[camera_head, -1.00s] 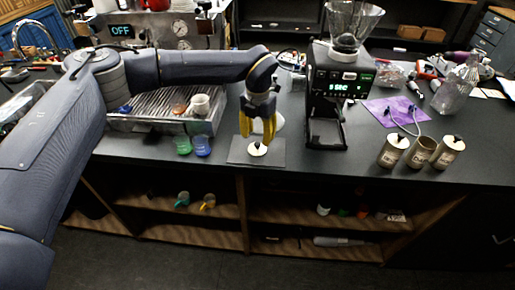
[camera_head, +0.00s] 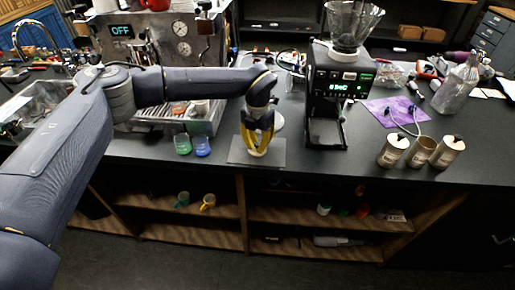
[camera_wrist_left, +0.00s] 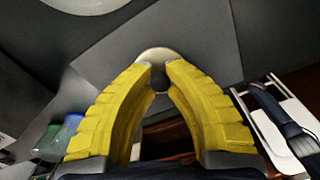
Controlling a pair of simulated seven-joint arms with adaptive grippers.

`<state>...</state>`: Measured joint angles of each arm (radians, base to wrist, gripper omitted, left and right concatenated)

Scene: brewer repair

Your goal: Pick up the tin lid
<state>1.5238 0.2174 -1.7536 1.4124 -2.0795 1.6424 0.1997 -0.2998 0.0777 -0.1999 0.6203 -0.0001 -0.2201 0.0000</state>
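The tin lid (camera_head: 256,152) is a small pale disc with a dark knob, low at the dark square mat (camera_head: 236,157) near the counter's front edge. It also shows in the left wrist view (camera_wrist_left: 156,54). My left gripper (camera_head: 257,148) points down over it. Its yellow fingers bow outward and their tips (camera_wrist_left: 159,68) come together on the knob, shut on it. The fingers partly hide the lid. Three tins stand at the right; the middle tin (camera_head: 421,153) looks uncovered, and the left tin (camera_head: 392,152) and right tin (camera_head: 448,153) wear pale lids. My right gripper is out of view.
A green cup (camera_head: 183,144) and a blue cup (camera_head: 202,146) stand left of the mat. The black grinder (camera_head: 326,100) stands right of it, behind. The espresso machine (camera_head: 165,45) is at the back left. A purple cloth (camera_head: 385,112) with a cable lies behind the tins.

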